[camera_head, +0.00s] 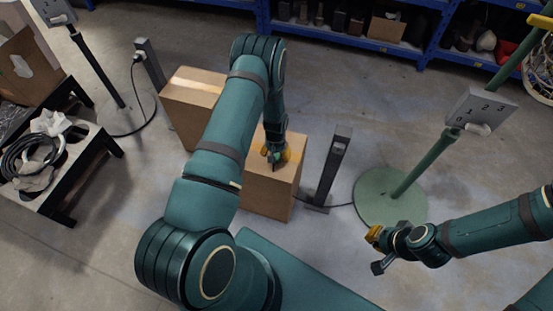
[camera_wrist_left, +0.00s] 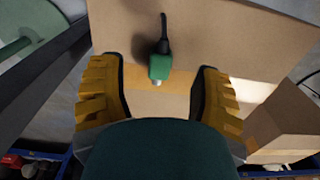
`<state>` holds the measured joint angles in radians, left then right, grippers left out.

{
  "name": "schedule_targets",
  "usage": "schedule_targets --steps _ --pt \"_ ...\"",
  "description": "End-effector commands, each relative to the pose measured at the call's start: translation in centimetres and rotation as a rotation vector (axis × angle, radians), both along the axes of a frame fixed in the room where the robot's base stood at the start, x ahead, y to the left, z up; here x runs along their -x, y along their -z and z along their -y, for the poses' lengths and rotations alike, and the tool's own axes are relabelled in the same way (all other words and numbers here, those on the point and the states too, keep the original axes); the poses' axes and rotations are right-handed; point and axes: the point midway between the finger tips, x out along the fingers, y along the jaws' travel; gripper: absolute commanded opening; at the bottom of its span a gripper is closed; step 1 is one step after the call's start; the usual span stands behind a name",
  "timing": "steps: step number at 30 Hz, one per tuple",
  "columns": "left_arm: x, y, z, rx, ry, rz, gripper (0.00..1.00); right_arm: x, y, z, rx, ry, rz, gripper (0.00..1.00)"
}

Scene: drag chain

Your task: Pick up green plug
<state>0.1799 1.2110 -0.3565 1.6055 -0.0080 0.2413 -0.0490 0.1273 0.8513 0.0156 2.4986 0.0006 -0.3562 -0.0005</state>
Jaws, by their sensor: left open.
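The green plug (camera_wrist_left: 160,67) lies on top of a cardboard box (camera_head: 267,197), its dark cable end pointing up the picture in the left wrist view and its pale metal tip pointing down towards my gripper. My left gripper (camera_wrist_left: 158,98) is open, with one yellow-padded finger on each side of the plug's line and clear space between finger and plug. In the head view the left gripper (camera_head: 276,156) is over the box top and largely covers the plug. My right gripper (camera_head: 378,250) is at the right, away from the box; its opening is unclear.
A black post (camera_head: 331,170) stands just right of the box. A green round base (camera_head: 375,195) carries a pole with a numbered panel (camera_head: 481,108). Another cardboard box (camera_head: 184,95) stands behind left. A black-framed table (camera_head: 65,180) with cables is at far left.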

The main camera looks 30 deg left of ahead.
Motion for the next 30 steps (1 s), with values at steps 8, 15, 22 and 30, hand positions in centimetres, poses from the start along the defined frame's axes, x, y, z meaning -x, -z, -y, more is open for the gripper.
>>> schedule_targets --steps 8,15,22,30 --pt "-0.6 3.9 -0.4 0.001 0.001 -0.003 0.64 -0.3 1.5 0.0 0.001 0.002 0.007 0.0" --pt "-0.7 5.1 -0.4 0.0 0.001 0.0 0.64 -0.4 1.7 0.1 0.001 0.002 0.009 0.0" --pt "-0.7 5.0 -0.4 0.0 0.0 0.0 0.49 -0.3 1.6 0.0 0.001 0.002 0.009 0.0" --pt "-0.7 5.0 -0.4 0.0 0.0 0.0 0.0 -0.3 1.6 0.0 0.001 0.002 0.009 0.0"
